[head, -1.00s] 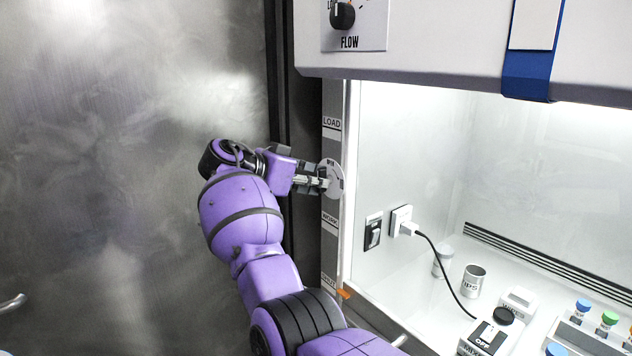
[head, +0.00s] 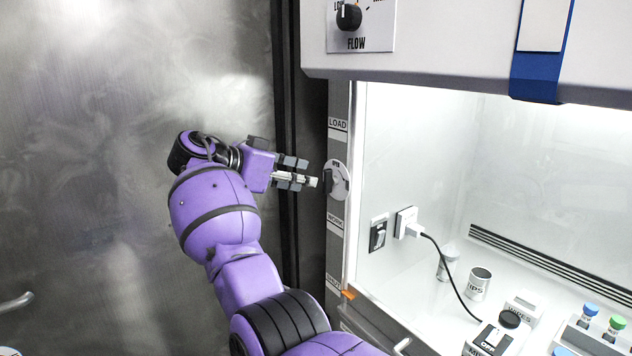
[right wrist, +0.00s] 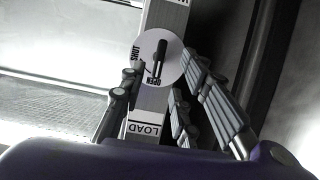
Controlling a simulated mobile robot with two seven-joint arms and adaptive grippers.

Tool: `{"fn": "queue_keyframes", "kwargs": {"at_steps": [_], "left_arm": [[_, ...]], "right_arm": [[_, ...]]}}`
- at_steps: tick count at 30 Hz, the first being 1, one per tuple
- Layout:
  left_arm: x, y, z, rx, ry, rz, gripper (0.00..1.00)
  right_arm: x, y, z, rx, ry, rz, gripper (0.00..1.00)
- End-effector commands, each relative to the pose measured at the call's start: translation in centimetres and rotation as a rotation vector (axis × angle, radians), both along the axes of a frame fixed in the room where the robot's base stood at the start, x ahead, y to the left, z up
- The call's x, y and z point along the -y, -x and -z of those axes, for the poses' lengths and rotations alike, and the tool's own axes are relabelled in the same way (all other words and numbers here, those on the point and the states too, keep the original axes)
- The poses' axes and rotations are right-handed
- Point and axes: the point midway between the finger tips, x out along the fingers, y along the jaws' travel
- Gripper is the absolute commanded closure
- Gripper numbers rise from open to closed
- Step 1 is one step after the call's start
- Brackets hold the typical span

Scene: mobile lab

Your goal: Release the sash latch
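The sash latch is a white round disc (head: 342,178) with a dark lever, on the grey post between the LOAD and WORK labels. In the right wrist view the latch disc (right wrist: 176,66) carries the words SHUT and OPEN. Its black lever (right wrist: 159,60) lies in line with the word OPEN. My right gripper (head: 312,178) is just left of the disc, apart from it. In the right wrist view my right gripper (right wrist: 160,98) has its fingers spread with nothing between them but the view of the latch. My left gripper is not in view.
The raised sash panel (head: 440,60) with a FLOW knob (head: 348,17) overhangs the lit hood. A switch (head: 378,235), a plug (head: 406,222), an IPS tin (head: 478,284) and capped vials are inside. A metal wall (head: 90,150) stands at left.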

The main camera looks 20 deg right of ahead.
Motion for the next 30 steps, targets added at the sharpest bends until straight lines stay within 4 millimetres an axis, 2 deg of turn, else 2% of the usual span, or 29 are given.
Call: {"fn": "queue_keyframes", "kwargs": {"at_steps": [3, 9, 23, 27, 30], "left_arm": [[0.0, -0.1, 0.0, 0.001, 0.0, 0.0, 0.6], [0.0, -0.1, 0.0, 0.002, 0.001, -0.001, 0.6], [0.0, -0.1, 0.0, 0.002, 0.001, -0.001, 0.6], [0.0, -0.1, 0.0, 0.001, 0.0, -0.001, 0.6], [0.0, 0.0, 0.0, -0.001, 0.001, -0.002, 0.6]], "right_arm": [[-2.1, 0.7, -1.0, 0.0, 0.0, -0.001, 0.7], [-4.2, 1.5, -1.8, -0.001, 0.0, 0.001, 0.7], [-4.7, 1.6, -2.0, -0.015, 0.007, -0.007, 0.7], [-5.5, -0.7, -2.6, -0.061, 0.034, -0.148, 0.7], [-7.3, -3.2, -4.3, -0.051, 0.043, -0.32, 0.7]]}}
